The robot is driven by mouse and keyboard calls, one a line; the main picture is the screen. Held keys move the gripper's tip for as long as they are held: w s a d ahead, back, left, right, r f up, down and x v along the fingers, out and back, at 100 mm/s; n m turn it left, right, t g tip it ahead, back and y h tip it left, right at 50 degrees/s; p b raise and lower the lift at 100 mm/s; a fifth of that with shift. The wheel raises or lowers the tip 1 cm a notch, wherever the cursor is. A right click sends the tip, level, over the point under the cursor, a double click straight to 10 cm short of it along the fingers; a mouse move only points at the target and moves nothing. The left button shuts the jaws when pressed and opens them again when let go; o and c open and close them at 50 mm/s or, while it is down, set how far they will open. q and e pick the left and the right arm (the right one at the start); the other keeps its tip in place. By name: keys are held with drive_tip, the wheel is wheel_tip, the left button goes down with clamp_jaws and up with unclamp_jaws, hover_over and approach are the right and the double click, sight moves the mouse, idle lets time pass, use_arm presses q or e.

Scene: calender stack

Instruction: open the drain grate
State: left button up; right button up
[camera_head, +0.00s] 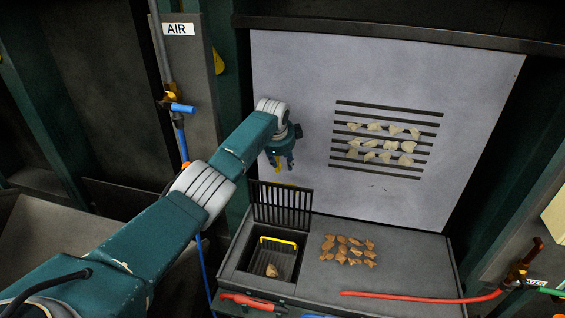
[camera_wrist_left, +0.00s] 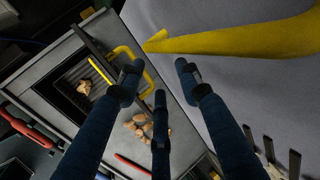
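The drain grate (camera_head: 282,205), a dark barred panel, stands upright at the back edge of a square opening in the grey ledge, so the opening is uncovered. Inside the opening is a ribbed tray with a yellow handle (camera_head: 279,241) and a brown lump (camera_head: 271,270). My left gripper (camera_head: 283,168) is above the grate's top edge, in front of the pale wall panel. In the left wrist view its dark fingers (camera_wrist_left: 158,80) are spread with no object clearly between them. A yellow tapering piece (camera_wrist_left: 235,42) shows near the fingertips; I cannot tell what it belongs to. My right gripper is out of view.
Several brown chips (camera_head: 348,250) lie on the ledge right of the opening. Several pale pieces (camera_head: 385,143) sit on the slotted wall panel (camera_head: 300,75). A red hose (camera_head: 400,297) crosses the ledge front. A blue-handled air valve (camera_head: 182,108) is at left.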

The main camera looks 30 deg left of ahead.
use_arm(q)
drive_tip(key=shift+w+r+p, duration=0.15)
drive_tip(key=shift+r+p, duration=0.15)
drive_tip(key=shift+r, duration=0.3)
drive_tip(key=shift+r, duration=0.1)
drive_tip(key=v, duration=1.2)
